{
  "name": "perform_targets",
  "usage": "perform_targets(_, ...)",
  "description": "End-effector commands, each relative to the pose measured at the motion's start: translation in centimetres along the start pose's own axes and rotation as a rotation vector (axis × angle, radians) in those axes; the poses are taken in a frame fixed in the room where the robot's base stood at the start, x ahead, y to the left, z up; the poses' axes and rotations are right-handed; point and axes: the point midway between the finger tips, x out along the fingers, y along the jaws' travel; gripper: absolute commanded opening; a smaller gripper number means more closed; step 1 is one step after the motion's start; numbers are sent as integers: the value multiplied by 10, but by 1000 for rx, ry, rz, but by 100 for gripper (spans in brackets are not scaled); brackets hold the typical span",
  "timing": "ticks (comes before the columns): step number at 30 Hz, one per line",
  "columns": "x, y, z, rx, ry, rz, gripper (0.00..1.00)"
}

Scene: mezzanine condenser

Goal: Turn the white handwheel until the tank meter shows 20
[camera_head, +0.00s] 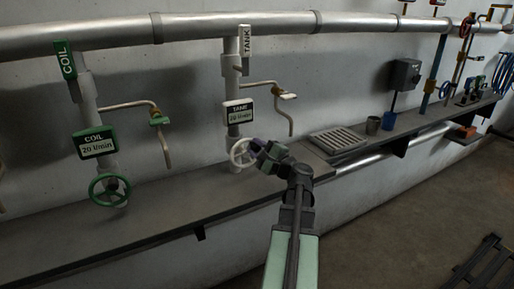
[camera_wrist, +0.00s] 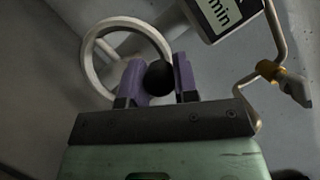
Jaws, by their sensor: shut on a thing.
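The white handwheel (camera_head: 238,151) is on the tank pipe, below the tank meter (camera_head: 238,113). The meter's display seems to start with a 2, but its second digit is too small to read surely. In the wrist view, the handwheel's rim (camera_wrist: 88,62) shows behind the fingers, and the meter (camera_wrist: 217,14) is cut off so that only "min" shows. My gripper (camera_head: 257,148) is at the wheel's right side. Its purple fingers (camera_wrist: 158,80) are shut on the wheel's black knob (camera_wrist: 160,78).
A green handwheel (camera_head: 110,190) and the coil meter (camera_head: 97,143), reading 20 l/min, are to the left. A side pipe with a white-handled tap (camera_head: 288,96) is right of the tank pipe.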

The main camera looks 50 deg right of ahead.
Motion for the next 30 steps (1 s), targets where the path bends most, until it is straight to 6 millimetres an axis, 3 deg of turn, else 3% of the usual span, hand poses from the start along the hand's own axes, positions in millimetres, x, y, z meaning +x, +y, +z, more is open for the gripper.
perform_targets(3, 0, 0, 0, 1, 1, -1, 4)
perform_targets(4, 0, 0, 0, 1, 1, -1, 29)
perform_targets(9, 0, 0, 0, 1, 1, -1, 53)
perform_targets(17, -1, 0, 0, 1, 1, -1, 53)
perform_targets(20, -12, 1, 0, 1, 2, -2, 53)
perform_targets(30, -91, 2, 0, 1, 3, -2, 53)
